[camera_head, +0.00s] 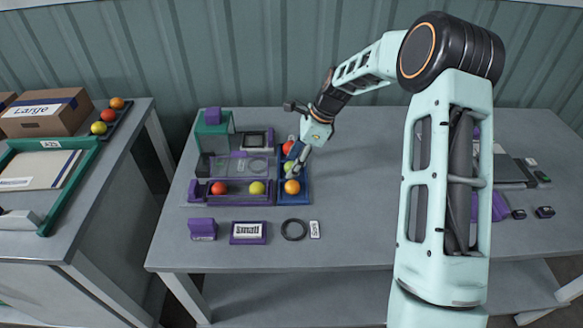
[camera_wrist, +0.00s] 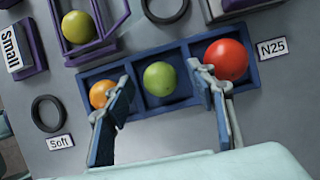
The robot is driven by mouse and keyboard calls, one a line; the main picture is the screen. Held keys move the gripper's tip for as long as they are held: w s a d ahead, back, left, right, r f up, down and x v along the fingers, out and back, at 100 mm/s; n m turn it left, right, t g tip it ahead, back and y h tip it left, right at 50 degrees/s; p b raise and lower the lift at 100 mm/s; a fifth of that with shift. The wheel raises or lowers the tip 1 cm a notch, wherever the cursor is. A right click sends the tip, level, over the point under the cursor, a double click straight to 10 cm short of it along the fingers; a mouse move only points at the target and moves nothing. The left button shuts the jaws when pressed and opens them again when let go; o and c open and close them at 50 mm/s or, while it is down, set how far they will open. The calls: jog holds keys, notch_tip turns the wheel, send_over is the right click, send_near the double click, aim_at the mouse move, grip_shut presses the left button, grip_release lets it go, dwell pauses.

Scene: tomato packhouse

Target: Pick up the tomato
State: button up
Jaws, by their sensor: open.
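A blue tray (camera_wrist: 185,105) with three compartments holds an orange tomato (camera_wrist: 102,93), a green tomato (camera_wrist: 160,79) and a red tomato (camera_wrist: 227,59), one in each. In the head view the blue tray (camera_head: 307,186) stands on the table, with the orange tomato (camera_head: 292,187) nearest the front edge.
A purple tray (camera_head: 238,199) with a red and a yellow tomato stands left of the blue tray. A "Small" sign (camera_head: 248,232) and a black ring (camera_head: 293,230) lie in front. The table right of the blue tray is clear up to my arm.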

jog(key=c, duration=0.9)
jog(key=shift+r, duration=0.65)
jog(key=s+d+r, duration=0.1)
jog(key=s+r, duration=0.3)
jog(key=s+d+r, duration=0.1)
jog(key=s+r, duration=0.2)
jog(key=s, duration=0.2)
jog(key=s+d+r, duration=0.1)
jog(key=s+r, duration=0.3)
jog(key=shift+s+d+r, duration=0.2)
jog(key=shift+r, duration=0.15)
